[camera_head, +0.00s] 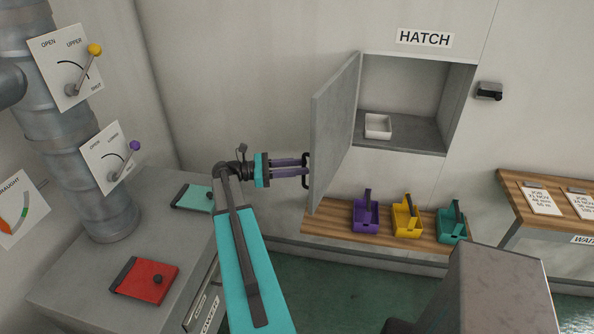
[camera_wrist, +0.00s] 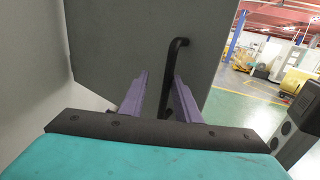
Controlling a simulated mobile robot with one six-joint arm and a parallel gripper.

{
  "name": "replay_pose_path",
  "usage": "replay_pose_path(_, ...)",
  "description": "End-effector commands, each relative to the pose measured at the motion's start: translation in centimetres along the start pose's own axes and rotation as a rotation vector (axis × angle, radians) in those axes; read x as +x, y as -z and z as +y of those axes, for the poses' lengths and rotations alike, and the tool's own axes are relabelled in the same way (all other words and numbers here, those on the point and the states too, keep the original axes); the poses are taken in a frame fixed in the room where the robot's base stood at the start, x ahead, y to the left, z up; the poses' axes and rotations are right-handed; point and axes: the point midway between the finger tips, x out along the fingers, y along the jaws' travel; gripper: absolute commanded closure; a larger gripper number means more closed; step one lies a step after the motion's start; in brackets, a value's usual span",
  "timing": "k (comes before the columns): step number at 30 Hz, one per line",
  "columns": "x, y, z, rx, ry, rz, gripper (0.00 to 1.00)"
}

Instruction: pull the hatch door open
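The grey hatch door (camera_head: 334,125) stands swung open on its left side, jutting out from the wall. The hatch recess (camera_head: 405,85) is exposed, with a small white tray (camera_head: 377,126) inside. A black bar handle (camera_head: 306,157) is on the door's outer face. My gripper (camera_head: 306,170) is at the handle, reaching it from the left. In the wrist view, the two purple fingers of my gripper (camera_wrist: 160,77) are apart. The handle (camera_wrist: 171,60) stands upright between them, nearer the right finger, with a gap to the left one. The door face (camera_wrist: 115,45) fills the middle.
A wooden shelf (camera_head: 325,224) below the hatch holds purple (camera_head: 365,217), yellow (camera_head: 405,217) and teal (camera_head: 451,226) bins. A grey cabinet (camera_head: 80,275) with a red-covered panel (camera_head: 145,280) is at left. A wooden bench (camera_head: 515,190) is at right. Green floor (camera_head: 330,285) is clear.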

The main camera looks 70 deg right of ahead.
Motion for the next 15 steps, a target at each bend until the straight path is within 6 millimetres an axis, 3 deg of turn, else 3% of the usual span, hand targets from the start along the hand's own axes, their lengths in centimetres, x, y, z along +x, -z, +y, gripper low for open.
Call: replay_pose_path(15, -7.5, 0.2, 0.0, 0.001, -0.006, 0.001, 0.70)
